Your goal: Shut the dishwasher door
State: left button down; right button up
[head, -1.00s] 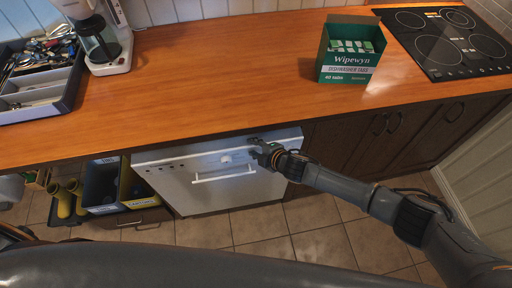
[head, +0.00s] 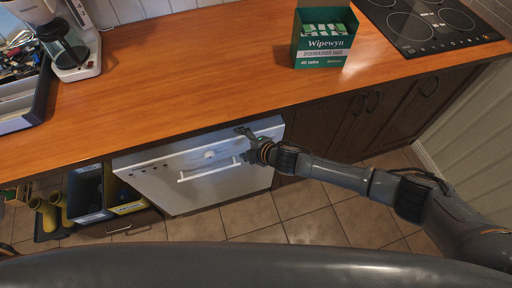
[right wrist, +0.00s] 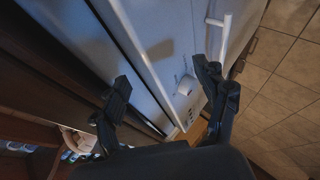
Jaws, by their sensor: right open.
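The white dishwasher door (head: 200,170) is below the counter in the head view, with its bar handle (head: 210,172) and a round knob (head: 209,154) on its front. My right gripper (head: 242,145) is open and empty at the upper right part of the door, right of the knob. The right wrist view shows the door front (right wrist: 178,50), handle (right wrist: 224,38) and knob (right wrist: 185,86) beyond the spread fingers (right wrist: 162,92). Contact with the door is unclear. My left gripper is out of view.
The wooden counter (head: 190,75) overhangs the door. On it stand a green box of dishwasher tabs (head: 322,42), a coffee maker (head: 70,45) and a utensil tray (head: 25,105). An open compartment with bins (head: 90,190) is left of the door. The tiled floor (head: 300,215) in front is clear.

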jog(key=v, duration=0.9)
jog(key=shift+d, duration=0.15)
jog(key=shift+f, duration=0.15)
